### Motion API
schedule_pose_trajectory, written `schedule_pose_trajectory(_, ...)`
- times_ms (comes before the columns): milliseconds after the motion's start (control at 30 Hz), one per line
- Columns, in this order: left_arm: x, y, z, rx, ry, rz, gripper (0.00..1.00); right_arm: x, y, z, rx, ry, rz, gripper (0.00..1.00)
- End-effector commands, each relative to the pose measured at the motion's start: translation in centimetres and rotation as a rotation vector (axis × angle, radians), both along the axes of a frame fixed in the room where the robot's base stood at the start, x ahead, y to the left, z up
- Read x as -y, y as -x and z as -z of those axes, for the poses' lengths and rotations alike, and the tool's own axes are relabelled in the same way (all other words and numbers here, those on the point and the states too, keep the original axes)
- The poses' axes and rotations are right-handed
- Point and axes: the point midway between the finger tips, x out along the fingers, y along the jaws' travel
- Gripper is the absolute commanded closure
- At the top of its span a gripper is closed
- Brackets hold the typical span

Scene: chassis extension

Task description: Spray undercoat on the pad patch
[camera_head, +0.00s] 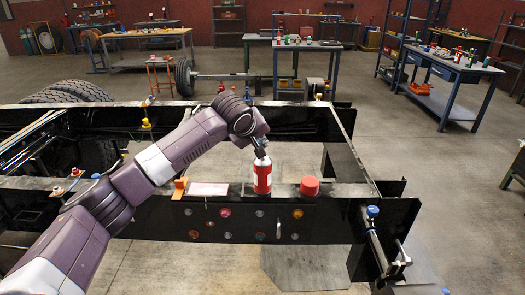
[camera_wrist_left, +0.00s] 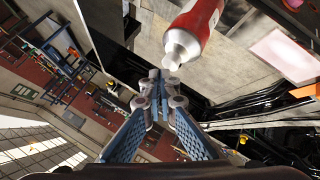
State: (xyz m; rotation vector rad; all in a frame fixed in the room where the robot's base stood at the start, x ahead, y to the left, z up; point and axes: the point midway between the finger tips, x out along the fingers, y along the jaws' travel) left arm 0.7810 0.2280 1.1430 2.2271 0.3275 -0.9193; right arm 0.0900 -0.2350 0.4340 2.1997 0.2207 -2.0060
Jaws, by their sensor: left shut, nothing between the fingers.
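A red spray can (camera_head: 262,178) with a white label and pale top stands upright on the near black chassis rail (camera_head: 345,190). My left gripper (camera_head: 261,150) is at the can's top in the head view. In the left wrist view, my left gripper (camera_wrist_left: 158,84) is shut and empty, with the can (camera_wrist_left: 203,22) and its pale nozzle beyond and right of the fingertips. Whether they touch is unclear. The pad patch, a pale pinkish rectangle (camera_head: 208,189), lies on the rail left of the can. It also shows in the left wrist view (camera_wrist_left: 286,54).
A red round cap (camera_head: 310,186) sits on the rail right of the can. An orange bracket (camera_head: 180,188) stands left of the patch. A blue-topped clamp (camera_head: 373,211) is at the rail's right end.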

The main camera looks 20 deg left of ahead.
Motion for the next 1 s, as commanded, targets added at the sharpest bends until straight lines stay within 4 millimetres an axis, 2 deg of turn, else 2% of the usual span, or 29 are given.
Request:
schedule_pose_trajectory(167,0.1,0.0,0.6,-0.001,0.0,0.001,1.0,0.0,0.0,-0.2,0.0,0.0,0.0,0.6)
schedule_pose_trajectory(667,0.0,0.0,0.9,-0.001,-0.001,0.001,1.0,0.0,0.0,-0.2,0.0,0.0,0.0,0.6)
schedule_pose_trajectory(1000,0.1,0.1,0.2,-0.002,0.0,0.001,1.0,0.0,0.0,-1.1,0.0,0.0,0.0,0.6)
